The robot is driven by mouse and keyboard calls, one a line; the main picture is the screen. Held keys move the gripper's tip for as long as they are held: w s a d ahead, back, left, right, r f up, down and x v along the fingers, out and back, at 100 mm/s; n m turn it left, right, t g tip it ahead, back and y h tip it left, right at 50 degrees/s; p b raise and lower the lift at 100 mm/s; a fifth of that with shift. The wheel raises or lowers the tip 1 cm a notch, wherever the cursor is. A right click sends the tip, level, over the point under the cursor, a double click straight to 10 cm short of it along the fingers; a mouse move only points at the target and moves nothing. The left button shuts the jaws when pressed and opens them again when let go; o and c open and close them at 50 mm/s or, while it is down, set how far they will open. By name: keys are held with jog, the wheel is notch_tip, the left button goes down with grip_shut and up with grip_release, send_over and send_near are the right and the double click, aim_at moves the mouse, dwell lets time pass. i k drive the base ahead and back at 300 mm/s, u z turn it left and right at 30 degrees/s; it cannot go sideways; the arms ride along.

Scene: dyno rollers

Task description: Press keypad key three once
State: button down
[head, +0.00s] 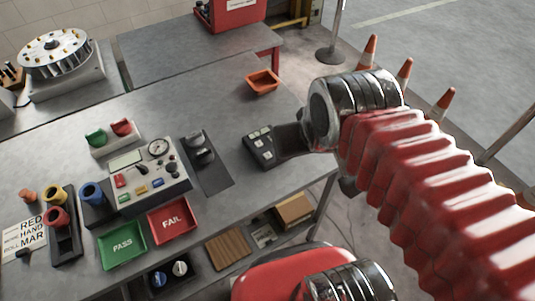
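The keypad (260,150) is a small dark block with several pale keys, lying near the right end of the grey workbench. The key markings are too small to read, so I cannot tell which one is key three. My gripper (284,140) is dark and reaches in from the right, its tip at the keypad's right side. It seems to cover part of the keypad. I cannot tell whether it touches a key, or whether its fingers are open or shut.
Left of the keypad are a dark plate with black knobs (201,148) and a control panel (145,172). An orange tray (262,82) sits behind it. Green (122,244) and red (172,219) trays stand at the front. Traffic cones (404,72) stand on the floor right.

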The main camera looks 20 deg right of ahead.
aim_at(266, 155)
jog(key=u, duration=2.8)
jog(key=k, duration=0.35)
jog(key=u, duration=0.25)
